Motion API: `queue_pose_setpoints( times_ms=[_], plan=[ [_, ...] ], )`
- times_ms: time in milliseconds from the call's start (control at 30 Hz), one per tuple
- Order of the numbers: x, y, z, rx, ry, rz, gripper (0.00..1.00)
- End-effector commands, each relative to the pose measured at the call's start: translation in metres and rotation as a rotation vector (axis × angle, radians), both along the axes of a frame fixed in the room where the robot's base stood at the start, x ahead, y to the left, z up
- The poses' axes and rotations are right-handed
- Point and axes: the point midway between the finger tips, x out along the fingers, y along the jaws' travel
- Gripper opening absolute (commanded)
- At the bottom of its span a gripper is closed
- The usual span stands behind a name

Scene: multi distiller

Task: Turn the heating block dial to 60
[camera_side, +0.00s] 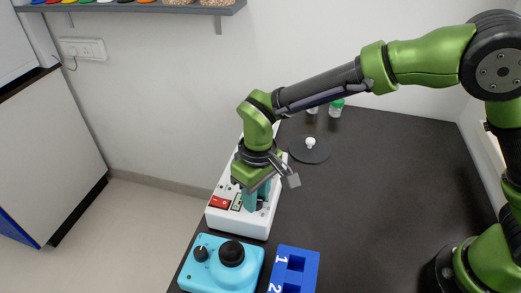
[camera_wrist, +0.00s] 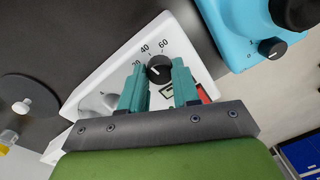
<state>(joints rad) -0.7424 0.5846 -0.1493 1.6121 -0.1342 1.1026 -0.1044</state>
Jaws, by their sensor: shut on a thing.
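The heating block is a white box (camera_side: 222,220) with a red switch on its front, below my gripper in the side view. In the wrist view its white panel (camera_wrist: 95,82) carries printed numbers, with 40 and 60 readable and 20 partly hidden. Its black dial (camera_wrist: 158,67) sits between the two teal fingers of my gripper (camera_wrist: 158,78), which is shut on it. A pale pointer mark shows on the dial, but its exact setting is hard to tell. In the side view my gripper (camera_side: 256,199) points down at the front panel and hides the dial.
A light-blue device (camera_side: 222,266) with black knobs stands just in front of the white box. A blue numbered rack (camera_side: 295,270) is beside it. A dark disc with a white knob (camera_side: 310,148) lies behind right. The black table at right is clear.

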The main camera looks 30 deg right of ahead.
Motion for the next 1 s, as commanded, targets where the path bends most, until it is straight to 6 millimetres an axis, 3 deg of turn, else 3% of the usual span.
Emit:
queue_pose_setpoints(
  times_ms=[600,1000],
  plan=[
    [-0.0009,-0.0001,0.001,0.001,-0.001,-0.581,0.0],
    [-0.0014,-0.0001,0.0009,0.001,0.001,-0.847,0.0]
  ],
)
